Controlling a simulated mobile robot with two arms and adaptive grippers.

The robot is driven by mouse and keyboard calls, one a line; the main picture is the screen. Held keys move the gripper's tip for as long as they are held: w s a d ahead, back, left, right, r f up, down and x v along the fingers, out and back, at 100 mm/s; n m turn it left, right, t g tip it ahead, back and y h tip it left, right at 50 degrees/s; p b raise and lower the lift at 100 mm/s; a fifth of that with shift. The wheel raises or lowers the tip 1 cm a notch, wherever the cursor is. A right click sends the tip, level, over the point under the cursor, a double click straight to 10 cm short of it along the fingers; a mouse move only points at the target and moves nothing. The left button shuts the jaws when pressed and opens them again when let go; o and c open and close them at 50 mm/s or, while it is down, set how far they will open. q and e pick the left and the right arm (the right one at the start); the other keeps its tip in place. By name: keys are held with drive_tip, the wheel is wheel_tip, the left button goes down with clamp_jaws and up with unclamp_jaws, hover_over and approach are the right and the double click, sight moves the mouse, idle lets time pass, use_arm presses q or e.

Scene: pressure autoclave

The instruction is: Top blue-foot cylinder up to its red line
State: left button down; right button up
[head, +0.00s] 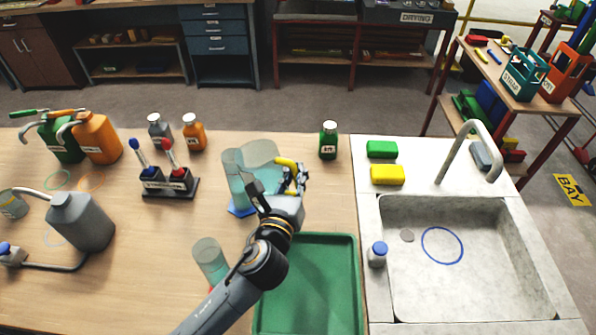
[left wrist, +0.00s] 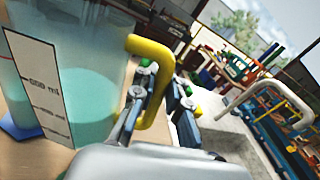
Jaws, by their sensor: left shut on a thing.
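A clear jug (head: 264,158) with a yellow handle (head: 288,163) and pale teal liquid stands out near the middle of the table. My left gripper (head: 296,182) is shut on the yellow handle, which also shows in the left wrist view (left wrist: 155,62). A blue foot (head: 241,211) shows below the jug's left side; a clear cylinder (head: 233,170) overlaps the jug there, and their outlines are hard to separate. The wrist view shows a graduated label (left wrist: 42,85) and part of the blue foot (left wrist: 18,132). My right gripper is out of view.
Another clear cylinder (head: 209,256) with liquid stands left of my left forearm. A green tray (head: 335,290) lies to the right, beside the sink (head: 465,265). A green bottle (head: 328,141) stands behind. A two-slot holder (head: 169,187) and grey can (head: 80,222) stand left.

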use_arm(q)
drive_tip(key=shift+n, duration=0.7)
drive_tip(key=shift+w+a+r+p, duration=0.1)
drive_tip(key=shift+a+r+p, duration=0.15)
drive_tip(key=shift+r+p, duration=0.95)
drive_tip(key=shift+w+a+r+p, duration=0.1)
drive_tip(key=shift+a+r+p, duration=0.1)
drive_tip(key=shift+r+p, duration=0.95)
drive_tip(key=shift+w+a+r+n+p, duration=0.1)
drive_tip(key=shift+a+r+n+p, duration=0.15)
drive_tip(key=shift+r+n+p, duration=0.95)
drive_tip(key=shift+w+a+r+n+g+h+p, duration=0.15)
drive_tip(key=shift+a+r+n+g+h+p, duration=0.35)
drive_tip(key=shift+p, duration=1.6)
drive_tip(key=shift+w+a+r+n, duration=0.25)
drive_tip(key=shift+a+r+n, duration=0.2)
drive_tip(key=shift+r+n, duration=0.3)
drive_tip(key=shift+w+a+r+n, duration=0.2)
drive_tip(key=shift+a+r+n, duration=0.25)
drive_tip(key=shift+r+n, duration=0.25)
drive_tip(key=shift+w+a+r+n+g+h, duration=0.2)
drive_tip(key=shift+a+r+n+g+h, duration=0.1)
drive_tip(key=shift+a+r+n+g, duration=0.25)
drive_tip(key=shift+w+a+r+n, duration=0.3)
drive_tip(key=shift+a+r+n, duration=0.1)
drive_tip(key=shift+a+n, duration=0.35)
